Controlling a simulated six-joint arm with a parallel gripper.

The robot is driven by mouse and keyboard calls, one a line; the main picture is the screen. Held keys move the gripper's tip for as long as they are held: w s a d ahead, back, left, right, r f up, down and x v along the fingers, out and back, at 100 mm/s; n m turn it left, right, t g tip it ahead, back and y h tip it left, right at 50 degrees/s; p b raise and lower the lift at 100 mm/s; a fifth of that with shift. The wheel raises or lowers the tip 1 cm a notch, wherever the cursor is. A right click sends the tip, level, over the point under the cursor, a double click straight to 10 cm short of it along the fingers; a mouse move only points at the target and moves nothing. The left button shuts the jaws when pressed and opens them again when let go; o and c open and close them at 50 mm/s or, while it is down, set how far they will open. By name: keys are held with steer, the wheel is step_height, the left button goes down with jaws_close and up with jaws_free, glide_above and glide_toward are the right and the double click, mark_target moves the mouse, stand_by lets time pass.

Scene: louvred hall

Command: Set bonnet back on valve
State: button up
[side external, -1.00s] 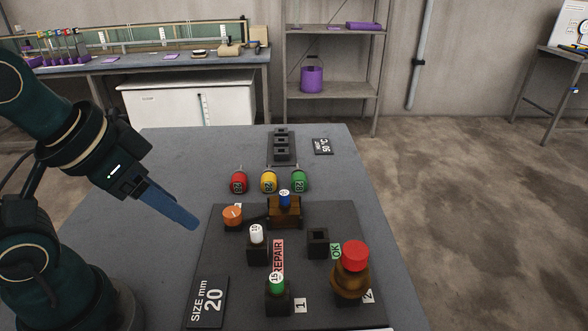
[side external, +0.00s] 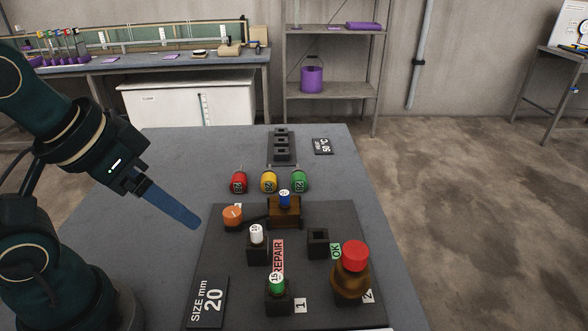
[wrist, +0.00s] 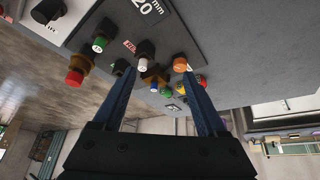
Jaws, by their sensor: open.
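A brass-brown piece with a red cap (side external: 354,258) stands upright by label 2 at the mat's front right; it looks like the bonnet, though I cannot be sure. It also shows at the left of the wrist view (wrist: 75,76). A brown block, apparently the valve body (side external: 284,212), sits at the back of the mat with a blue-topped plug (side external: 284,197) in its top. An orange round knob (side external: 232,216) is to its left. My gripper (side external: 194,224) is open and empty, left of the mat and apart from everything. Its two blue fingers show in the wrist view (wrist: 159,72).
White-topped (side external: 256,232) and green-topped (side external: 277,283) plugs stand in black holders; another holder (side external: 317,243) is empty. Red (side external: 238,182), yellow (side external: 269,181) and green (side external: 299,181) pieces lie behind the mat, before a black rack (side external: 281,146). The table's left area is clear.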

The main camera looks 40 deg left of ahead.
steer(key=w+r+n, duration=0.2)
steer(key=w+r, duration=0.2)
steer(key=r, duration=0.1)
steer(key=m+g, duration=0.2)
steer(key=m, duration=0.1)
glide_above(354, 251)
steer(key=s, duration=0.3)
step_height(354, 251, down, 3)
steer(key=x, duration=0.9)
steer(key=shift+w+f, duration=0.15)
steer(key=shift+f, duration=0.3)
steer(key=shift+f, duration=0.1)
jaws_close()
